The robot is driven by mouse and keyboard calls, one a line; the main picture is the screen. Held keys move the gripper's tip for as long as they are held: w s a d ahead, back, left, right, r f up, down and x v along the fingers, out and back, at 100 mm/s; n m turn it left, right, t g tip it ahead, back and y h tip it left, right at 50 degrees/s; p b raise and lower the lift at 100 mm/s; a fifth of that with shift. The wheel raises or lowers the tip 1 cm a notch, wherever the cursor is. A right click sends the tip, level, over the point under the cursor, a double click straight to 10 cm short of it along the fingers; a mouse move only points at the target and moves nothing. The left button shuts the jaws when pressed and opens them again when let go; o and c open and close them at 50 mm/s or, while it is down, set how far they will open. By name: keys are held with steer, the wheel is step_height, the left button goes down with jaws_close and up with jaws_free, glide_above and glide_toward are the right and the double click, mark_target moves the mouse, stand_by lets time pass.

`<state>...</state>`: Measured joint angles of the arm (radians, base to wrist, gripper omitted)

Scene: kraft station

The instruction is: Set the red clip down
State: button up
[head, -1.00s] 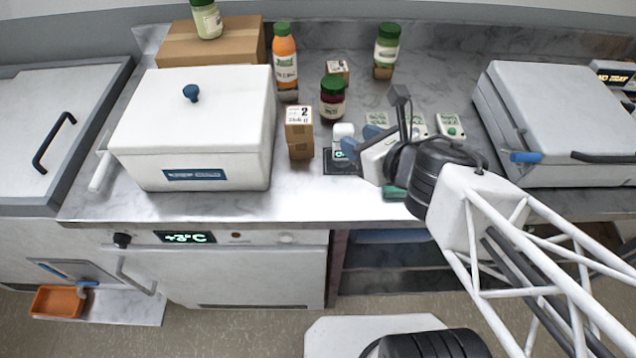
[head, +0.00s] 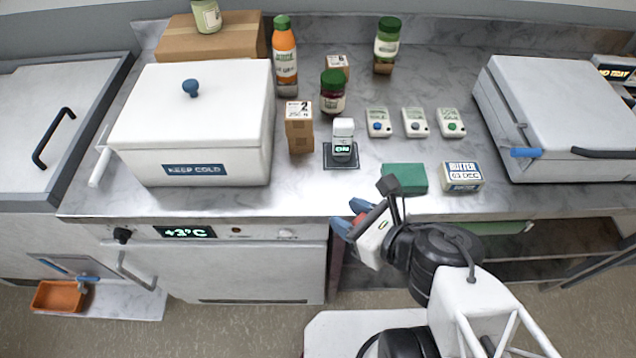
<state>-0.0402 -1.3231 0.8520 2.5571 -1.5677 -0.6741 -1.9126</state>
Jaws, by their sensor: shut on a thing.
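My gripper (head: 349,216) is in front of the counter's front edge, right of the refrigerated drawer front, with its blue fingertips pointing left. It is shut on the red clip (head: 360,217). Only a small red patch of the clip shows between the fingers; the rest is hidden by the gripper.
A small white device reading "ON" (head: 343,140) stands on a dark pad (head: 341,164). Three button boxes (head: 414,122), a green block (head: 405,178) and a butter pack (head: 462,176) are to the right. A large white box (head: 195,125) is left. Bare counter (head: 300,190) lies between.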

steer(key=shift+w+a, duration=0.25)
steer(key=shift+w, duration=0.1)
stand_by(0.6)
steer(key=shift+w+a+f, duration=0.15)
steer(key=shift+w+a, duration=0.15)
steer(key=shift+w, duration=0.35)
steer(key=shift+w, duration=0.15)
steer(key=w+a, duration=0.2)
steer(key=w, duration=0.2)
steer(key=w+a+f, duration=0.1)
steer(key=w, duration=0.3)
steer(key=w+a, duration=0.2)
steer(key=w, duration=0.2)
steer(key=shift+w+a+f, duration=0.1)
steer(key=shift+a+f, duration=0.05)
steer(key=shift+a, duration=0.15)
steer(key=shift+f, duration=1.75)
steer(key=shift+f, duration=0.2)
steer(key=o, duration=0.9)
